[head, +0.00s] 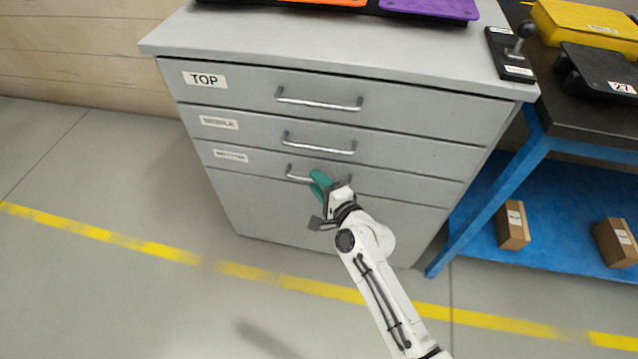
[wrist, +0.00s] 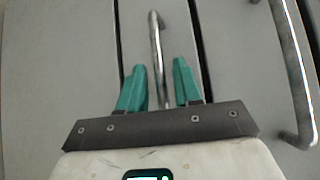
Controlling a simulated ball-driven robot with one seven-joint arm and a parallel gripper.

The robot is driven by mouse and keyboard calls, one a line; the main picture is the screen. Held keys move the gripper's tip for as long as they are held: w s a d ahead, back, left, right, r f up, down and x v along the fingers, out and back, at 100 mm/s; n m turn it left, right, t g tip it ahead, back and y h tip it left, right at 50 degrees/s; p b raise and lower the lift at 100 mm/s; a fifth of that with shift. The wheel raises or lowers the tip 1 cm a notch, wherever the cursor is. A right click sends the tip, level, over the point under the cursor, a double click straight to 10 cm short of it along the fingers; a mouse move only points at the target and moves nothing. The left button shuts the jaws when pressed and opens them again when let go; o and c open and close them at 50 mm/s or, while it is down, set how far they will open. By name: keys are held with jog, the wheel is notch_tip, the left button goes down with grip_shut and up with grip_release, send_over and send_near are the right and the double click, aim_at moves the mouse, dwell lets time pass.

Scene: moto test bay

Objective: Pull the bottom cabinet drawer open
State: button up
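The grey cabinet's bottom drawer (head: 405,188) is flush with the cabinet front, under a small label reading BOTTOM (head: 230,156). Its silver bar handle (head: 300,177) is partly hidden by my gripper (head: 321,183) in the head view. In the wrist view, the handle (wrist: 157,45) runs between the two teal fingers of my gripper (wrist: 159,66). The fingers are apart, one on each side of the bar, with a visible gap to it on both sides. How deep the bar sits between them is hard to tell.
The middle drawer handle (head: 318,144) is just above; a second bar (wrist: 290,70) shows at the right in the wrist view. The top drawer (head: 230,98) is shut. A blue-legged bench (head: 490,200) stands close on the right. The floor in front is clear.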

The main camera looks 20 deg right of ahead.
grip_shut()
dwell(0.5)
